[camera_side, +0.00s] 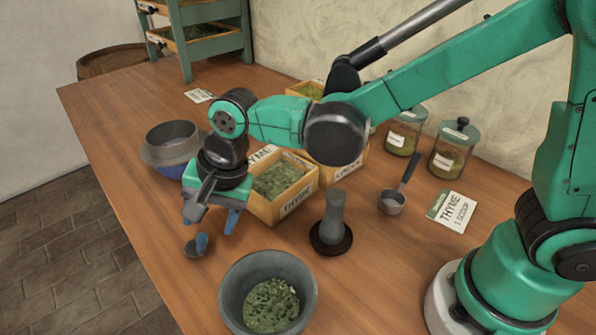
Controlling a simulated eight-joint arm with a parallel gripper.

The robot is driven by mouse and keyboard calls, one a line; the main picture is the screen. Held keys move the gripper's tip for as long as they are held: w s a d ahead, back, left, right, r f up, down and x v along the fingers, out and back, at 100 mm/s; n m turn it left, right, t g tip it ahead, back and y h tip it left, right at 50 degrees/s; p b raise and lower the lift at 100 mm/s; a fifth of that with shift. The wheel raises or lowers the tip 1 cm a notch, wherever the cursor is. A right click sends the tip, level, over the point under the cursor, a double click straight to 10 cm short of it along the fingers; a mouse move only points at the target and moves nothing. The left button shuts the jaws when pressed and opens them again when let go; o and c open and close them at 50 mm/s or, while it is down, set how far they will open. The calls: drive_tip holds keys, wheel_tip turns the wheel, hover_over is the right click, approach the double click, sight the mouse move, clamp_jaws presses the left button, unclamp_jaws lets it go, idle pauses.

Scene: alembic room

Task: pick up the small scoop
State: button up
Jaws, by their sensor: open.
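A small scoop (189,250) with a metal cup lies near the table's left edge, just below my gripper. A blue piece beside its cup may be its handle or a fingertip; I cannot tell which. My gripper (209,227) points down above it, open, with blue fingers spread. Whether a finger touches the scoop is not clear. A larger metal scoop (392,202) with a dark handle lies farther right on the table.
A grey bowl of green herbs (268,293) stands in front. A thyme box (290,197) sits right behind my gripper, and metal bowls (171,143) stand behind left. A pestle (334,217) stands on a dark round base. Glass jars (452,149) and a thyme card (452,211) are at right.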

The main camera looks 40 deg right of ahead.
sight(200, 254)
drive_tip(key=shift+a+f, duration=0.5)
drive_tip(key=shift+x, duration=2.6)
drive_tip(key=shift+c, duration=0.2)
clamp_jaws()
